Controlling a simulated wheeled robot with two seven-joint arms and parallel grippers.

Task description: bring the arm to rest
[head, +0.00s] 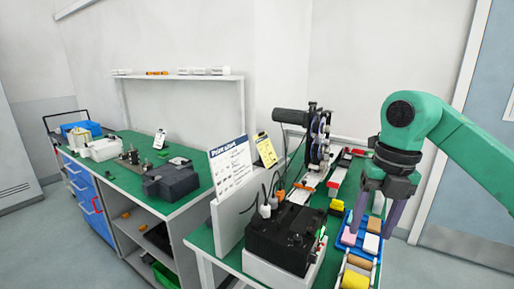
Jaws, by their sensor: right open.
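My right arm (455,135) is green and comes in from the right edge, bending down at a dark wrist. My right gripper (372,220) points downward with its two purple-grey fingers apart, above or in front of a blue tray at the right of the near bench. No object shows held between the fingers. Whether the fingertips touch anything in the tray cannot be told. My left gripper is out of view.
The blue tray (376,265) holds several coloured blocks. A black machine (285,238) with cables stands left of it, and a dark coder with reels (318,140) behind. A second green bench (125,175) holds grey and white devices. Grey floor (440,270) is clear at right.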

